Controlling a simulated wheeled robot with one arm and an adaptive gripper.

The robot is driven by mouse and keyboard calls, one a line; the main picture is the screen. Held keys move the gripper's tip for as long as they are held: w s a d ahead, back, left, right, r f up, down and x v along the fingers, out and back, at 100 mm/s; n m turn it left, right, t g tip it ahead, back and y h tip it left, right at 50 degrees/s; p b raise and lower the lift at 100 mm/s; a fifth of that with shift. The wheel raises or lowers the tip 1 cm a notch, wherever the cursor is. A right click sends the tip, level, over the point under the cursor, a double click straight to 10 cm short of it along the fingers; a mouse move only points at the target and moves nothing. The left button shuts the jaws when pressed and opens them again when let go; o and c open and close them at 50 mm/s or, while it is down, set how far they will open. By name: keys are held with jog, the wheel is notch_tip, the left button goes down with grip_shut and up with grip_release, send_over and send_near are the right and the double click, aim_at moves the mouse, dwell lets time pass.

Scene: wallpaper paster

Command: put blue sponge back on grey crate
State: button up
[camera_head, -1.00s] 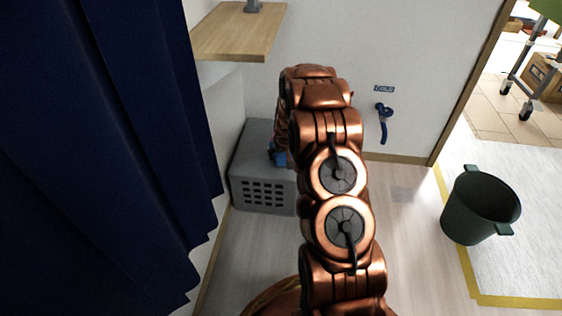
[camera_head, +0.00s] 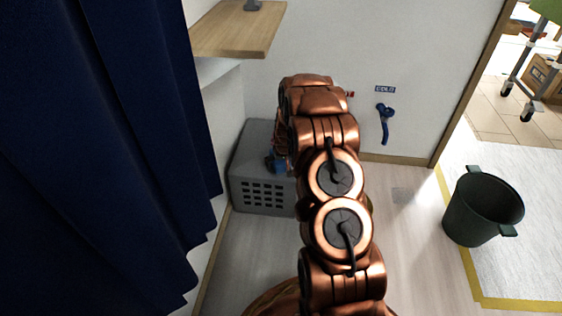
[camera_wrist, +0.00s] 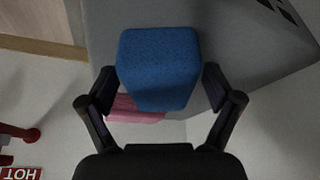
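The blue sponge (camera_wrist: 160,65) is between the two fingers of my gripper (camera_wrist: 160,76) in the wrist view. The fingertips meet its left and right sides, so my gripper looks shut on it. The sponge appears over the edge of the grey crate (camera_wrist: 235,50); I cannot tell if it touches the crate. In the head view the grey crate (camera_head: 262,196) stands on the floor in the corner by the wall. A small bit of blue, likely the sponge (camera_head: 275,165), shows above the crate's top. My arm hides the gripper and the crate's right part there.
A pink item (camera_wrist: 135,110) is partly hidden behind the sponge. A wooden shelf (camera_head: 240,32) juts from the wall above the crate. A blue curtain (camera_head: 95,150) hangs at the left. A dark green bin (camera_head: 482,208) stands at the right. A blue valve (camera_head: 385,120) is on the wall.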

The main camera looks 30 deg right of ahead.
jog(key=shift+r, duration=0.15)
jog(key=shift+s+r, duration=0.2)
jog(key=shift+r, duration=0.45)
jog(key=p+v, duration=0.3)
jog(key=v, duration=0.7)
jog(key=shift+s+a+r, duration=0.15)
jog(key=shift+s+r, duration=0.05)
jog(key=shift+r, duration=0.1)
